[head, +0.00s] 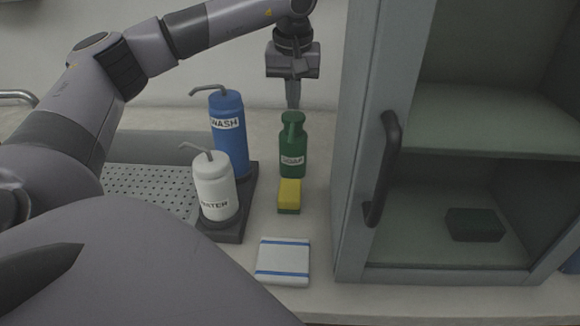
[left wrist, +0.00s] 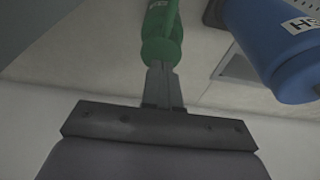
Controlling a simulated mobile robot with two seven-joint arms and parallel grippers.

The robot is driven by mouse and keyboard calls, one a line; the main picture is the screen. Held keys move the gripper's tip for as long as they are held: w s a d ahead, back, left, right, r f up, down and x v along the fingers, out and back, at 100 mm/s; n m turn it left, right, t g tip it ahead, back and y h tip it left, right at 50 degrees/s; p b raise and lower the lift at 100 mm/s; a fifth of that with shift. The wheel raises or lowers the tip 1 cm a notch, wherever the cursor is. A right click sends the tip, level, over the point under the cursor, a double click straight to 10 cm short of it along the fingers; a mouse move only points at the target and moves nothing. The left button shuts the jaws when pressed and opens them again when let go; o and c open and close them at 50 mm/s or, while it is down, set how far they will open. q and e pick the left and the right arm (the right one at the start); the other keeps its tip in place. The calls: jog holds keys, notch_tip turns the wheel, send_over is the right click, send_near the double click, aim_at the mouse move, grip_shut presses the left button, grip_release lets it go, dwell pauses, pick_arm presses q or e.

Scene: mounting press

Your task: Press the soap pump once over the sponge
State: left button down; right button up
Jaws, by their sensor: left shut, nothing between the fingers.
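The green soap bottle (head: 292,158) with its pump head (head: 293,117) stands upright on the counter, labelled SOAP. The yellow and green sponge (head: 289,195) lies just in front of it. My left gripper (head: 292,104) points down with shut, empty fingers at the pump head's top. In the left wrist view the fingertips (left wrist: 163,72) overlap the green pump head (left wrist: 161,45); I cannot tell whether they touch it. My right gripper is not seen.
A blue WASH bottle (head: 228,140) and a white WATER bottle (head: 214,187) stand left on a dark tray (head: 232,236). A folded cloth (head: 283,261) lies in front. A cabinet (head: 360,262) with a handle (head: 384,168) closely bounds the right side; a dark green block (head: 474,225) lies inside.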

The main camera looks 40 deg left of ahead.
pick_arm(q)
jog(key=shift+f, duration=0.15)
jog(key=shift+f+b, duration=0.6)
jog(key=shift+f, duration=0.6)
jog(key=shift+r+p, duration=1.3)
notch_tip(320, 180, up, 6)
jog(key=p, duration=0.6)
